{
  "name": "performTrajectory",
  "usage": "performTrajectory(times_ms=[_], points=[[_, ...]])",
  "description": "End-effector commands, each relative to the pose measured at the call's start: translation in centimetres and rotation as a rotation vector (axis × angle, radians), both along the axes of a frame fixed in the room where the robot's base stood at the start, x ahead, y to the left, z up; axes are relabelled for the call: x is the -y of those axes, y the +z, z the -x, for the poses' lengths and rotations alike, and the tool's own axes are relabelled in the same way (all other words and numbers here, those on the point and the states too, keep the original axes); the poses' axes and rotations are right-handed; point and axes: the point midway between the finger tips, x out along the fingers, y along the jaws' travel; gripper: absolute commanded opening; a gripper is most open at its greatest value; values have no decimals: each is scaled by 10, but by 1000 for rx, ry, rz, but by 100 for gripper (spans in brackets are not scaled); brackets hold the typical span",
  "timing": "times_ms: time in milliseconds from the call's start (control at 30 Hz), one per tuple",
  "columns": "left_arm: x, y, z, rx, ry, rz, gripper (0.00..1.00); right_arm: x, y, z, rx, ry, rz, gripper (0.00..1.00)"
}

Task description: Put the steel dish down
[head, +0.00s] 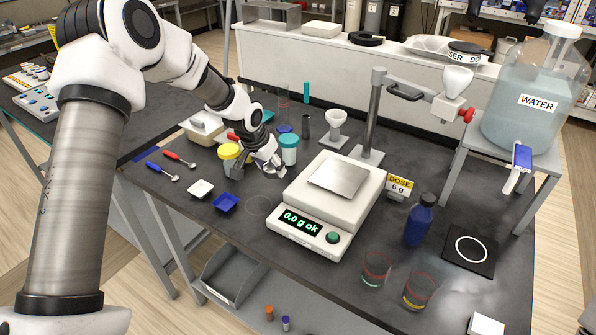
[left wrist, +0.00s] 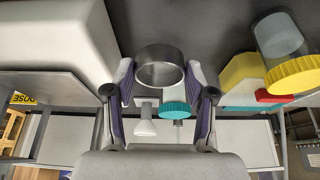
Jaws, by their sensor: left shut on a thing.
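The steel dish (left wrist: 160,70) is a small round grey metal cup. In the left wrist view it sits between the two fingers of my left gripper (left wrist: 160,82), which is shut on it. In the head view my left gripper (head: 271,168) is low over the dark bench, left of the scale, and mostly hides the dish. I cannot tell whether the dish touches the bench. The white scale (head: 314,222) has an empty steel pan (head: 340,176) and reads "0.0 g ok". My right gripper is not in view.
A yellow-lidded jar (head: 229,153) and a teal-lidded jar (head: 289,149) stand close to my left gripper. A faint ring (head: 259,206) marks bare bench left of the scale. A post stand (head: 375,115) rises behind the scale.

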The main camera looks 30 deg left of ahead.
Motion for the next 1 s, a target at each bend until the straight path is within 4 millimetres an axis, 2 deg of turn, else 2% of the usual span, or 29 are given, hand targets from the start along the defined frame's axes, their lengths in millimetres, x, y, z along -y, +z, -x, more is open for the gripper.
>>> performTrajectory(times_ms=[333, 367, 400, 700, 733, 800, 1000], points=[[0, -55, 0, -1, 0, -1, 18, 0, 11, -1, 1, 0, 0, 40], [0, -57, 0, 1, 0, -1, 18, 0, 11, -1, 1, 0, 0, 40], [0, -59, 0, 2, -1, -1, 12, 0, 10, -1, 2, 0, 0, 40], [0, -63, 0, 1, 0, -1, 12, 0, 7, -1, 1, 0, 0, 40], [0, -63, 0, 1, 0, 0, 58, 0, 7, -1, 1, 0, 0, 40], [0, -62, 0, 2, 0, 0, 80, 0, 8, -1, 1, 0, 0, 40], [0, -62, 0, 2, 0, -1, 80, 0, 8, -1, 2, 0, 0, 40]])
